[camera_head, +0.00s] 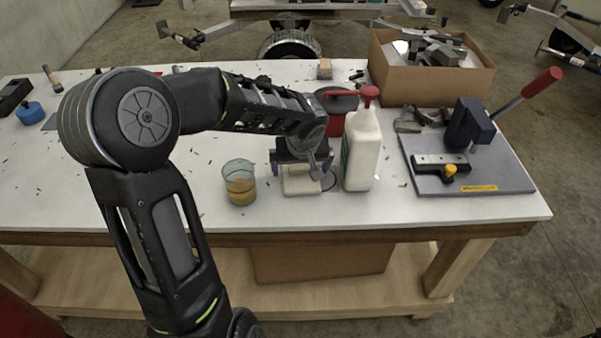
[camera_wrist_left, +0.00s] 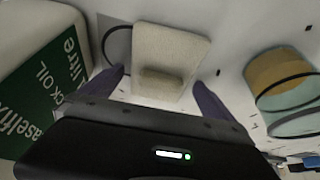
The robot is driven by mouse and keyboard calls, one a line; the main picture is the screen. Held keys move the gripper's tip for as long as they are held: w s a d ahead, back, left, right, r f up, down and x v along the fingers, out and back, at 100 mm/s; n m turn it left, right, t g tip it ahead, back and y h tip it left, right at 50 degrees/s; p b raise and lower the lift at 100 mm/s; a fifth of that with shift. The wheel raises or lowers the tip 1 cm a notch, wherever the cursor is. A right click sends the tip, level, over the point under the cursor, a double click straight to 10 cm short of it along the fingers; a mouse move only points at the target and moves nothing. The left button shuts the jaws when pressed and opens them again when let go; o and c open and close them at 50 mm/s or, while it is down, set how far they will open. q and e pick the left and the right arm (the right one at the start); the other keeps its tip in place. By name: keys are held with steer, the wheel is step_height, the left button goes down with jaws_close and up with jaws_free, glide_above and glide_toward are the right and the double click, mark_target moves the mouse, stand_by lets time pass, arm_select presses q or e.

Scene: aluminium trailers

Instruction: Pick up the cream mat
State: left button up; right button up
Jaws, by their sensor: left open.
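The cream mat (camera_head: 301,186) lies on the white workbench between a glass and a white bottle. The wrist view shows the mat (camera_wrist_left: 172,47) as a pale, rounded block with a raised ridge on its near side. My left gripper (camera_head: 301,168) is directly over the mat, pointing down, and covers part of it. In the left wrist view, the two dark fingers (camera_wrist_left: 160,88) are apart, one on each side of the mat's near end. No grip on the mat shows. My right gripper is not in view.
A white bottle with a red pump (camera_head: 361,155) stands close on the right, a red pot (camera_head: 336,122) behind. Further right are a grey plate with a lever tool (camera_head: 500,178) and a cardboard box (camera_head: 430,86).

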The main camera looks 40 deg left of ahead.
mark_target(300, 166)
arm_select(q)
steer(key=c, duration=1.3)
steer(key=shift+r, duration=0.15)
steer(key=shift+r, duration=0.55)
step_height(300, 166, up, 2)
steer(key=shift+r, duration=0.1)
steer(key=s+d+b, duration=0.4)
steer(key=s+d, duration=0.7)
steer(key=s, duration=0.2)
steer(key=shift+s+d, duration=0.35)
steer(key=shift+d, duration=0.05)
